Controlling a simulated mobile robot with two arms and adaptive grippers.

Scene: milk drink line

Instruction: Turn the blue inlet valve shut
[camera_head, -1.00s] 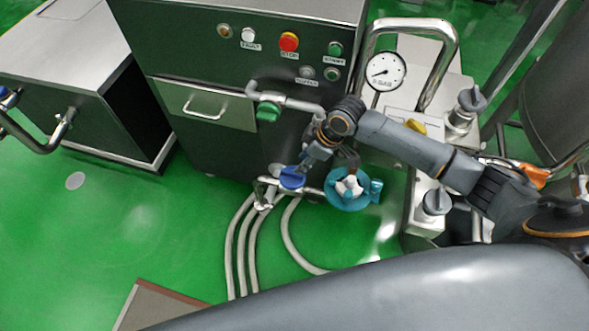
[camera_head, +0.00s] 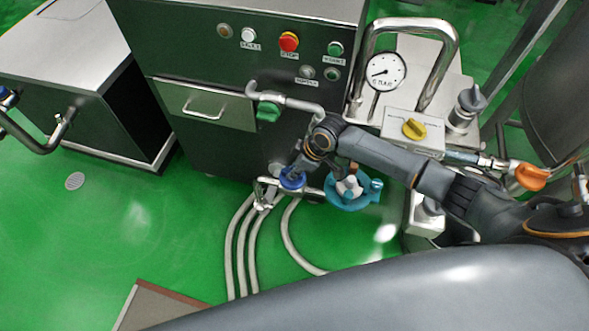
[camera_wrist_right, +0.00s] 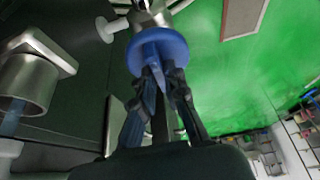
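The blue inlet valve (camera_head: 291,182) sits low in front of the dark machine cabinet, on a metal pipe fitting. In the right wrist view its round blue disc (camera_wrist_right: 176,46) has a raised grip bar that faces my fingers. My right gripper (camera_head: 298,171) reaches it from above right. In the wrist view the two dark fingertips of my right gripper (camera_wrist_right: 164,78) lie close on either side of the bar and look shut on it. The fingers cover part of the bar. My left gripper is not in view.
A teal ring-shaped part (camera_head: 345,203) with a white centre sits just right of the valve. A green valve (camera_head: 267,111) is above it. A yellow knob (camera_head: 414,129), an orange handle (camera_head: 531,176) and a pressure gauge (camera_head: 385,71) are to the right. Hoses (camera_head: 240,250) run across the floor.

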